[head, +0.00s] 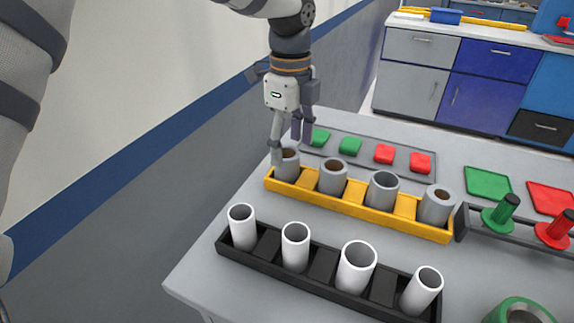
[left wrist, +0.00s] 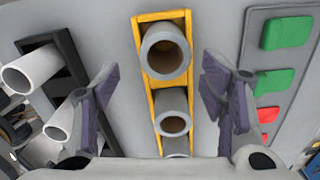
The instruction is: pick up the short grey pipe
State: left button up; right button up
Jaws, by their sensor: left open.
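Several grey pipes stand upright in the yellow rack (head: 363,209); I cannot tell for sure which one is the short one. The leftmost grey pipe (head: 287,165) is at the rack's left end, and in the left wrist view (left wrist: 165,55) it is the top one. My left gripper (head: 287,150) points down over this pipe, fingers open. In the left wrist view the fingers (left wrist: 160,80) are spread to either side of the rack, with no pipe held between them. The left finger partly hides the pipe in the head view. My right gripper is not in view.
A black rack (head: 268,266) with several white pipes stands in front of the yellow one. A grey tray (head: 368,154) with green and red blocks lies behind. Green and red flanged pegs (head: 500,213) stand at the right. A wall (head: 150,145) is at the left.

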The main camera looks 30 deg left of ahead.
aim_at(287, 160)
pick_arm(q)
jog(key=f, duration=0.3)
jog(key=a+f, duration=0.1)
jog(key=f, duration=0.1)
jog(key=shift+w, duration=0.25)
jog(key=c, duration=1.3)
